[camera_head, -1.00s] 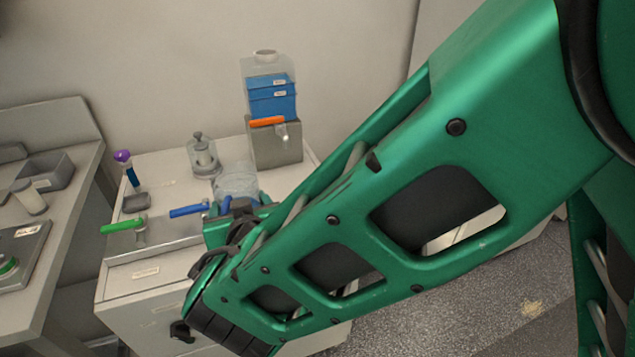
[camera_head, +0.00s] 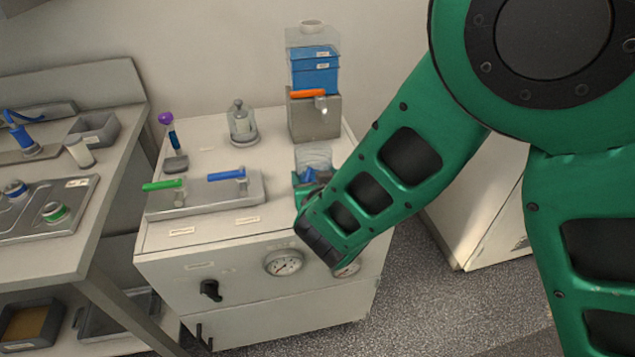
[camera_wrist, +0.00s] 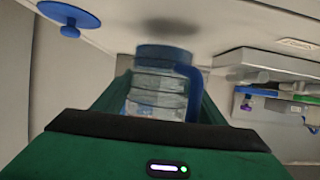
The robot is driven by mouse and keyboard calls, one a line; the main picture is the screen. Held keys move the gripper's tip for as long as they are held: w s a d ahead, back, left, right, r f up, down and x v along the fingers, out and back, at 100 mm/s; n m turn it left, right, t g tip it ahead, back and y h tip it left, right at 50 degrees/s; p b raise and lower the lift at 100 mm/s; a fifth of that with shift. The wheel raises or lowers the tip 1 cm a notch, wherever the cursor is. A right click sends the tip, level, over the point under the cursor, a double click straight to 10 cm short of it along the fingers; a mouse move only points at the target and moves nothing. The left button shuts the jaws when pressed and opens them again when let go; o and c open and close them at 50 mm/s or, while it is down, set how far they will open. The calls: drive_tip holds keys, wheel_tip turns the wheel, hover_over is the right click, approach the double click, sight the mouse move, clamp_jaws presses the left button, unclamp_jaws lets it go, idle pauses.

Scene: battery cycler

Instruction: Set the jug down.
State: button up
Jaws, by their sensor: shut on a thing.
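The jug (camera_head: 314,157) is clear, with a blue handle that shows in the wrist view. My gripper (camera_head: 311,181) is shut on it, over the right front part of the white cabinet top (camera_head: 205,152), in front of the grey tap block. In the wrist view the jug (camera_wrist: 158,88) sits between the green fingers, its blue handle on the right side. My gripper and forearm hide its lower part in the head view. I cannot tell whether its base touches the top.
The grey block (camera_head: 326,124) with an orange tap lever (camera_head: 307,93) stands behind the jug. A glass vessel (camera_head: 241,122) and a purple-topped tool (camera_head: 169,128) stand further left. A plate (camera_head: 207,194) with green and blue levers lies left of the gripper. The cabinet top's middle is clear.

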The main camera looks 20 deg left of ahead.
drive_tip(key=shift+f, duration=1.3)
drive_tip(key=shift+f, duration=0.1)
drive_tip(key=o, duration=2)
drive_tip(key=shift+s+d+r, duration=0.1)
drive_tip(key=shift+s+r, duration=0.1)
drive_tip(key=shift+s, duration=0.05)
drive_tip(key=v, duration=1.1)
drive_tip(key=shift+s+d+r, duration=0.1)
drive_tip(key=shift+s+r, duration=0.05)
drive_tip(key=shift+s, duration=0.05)
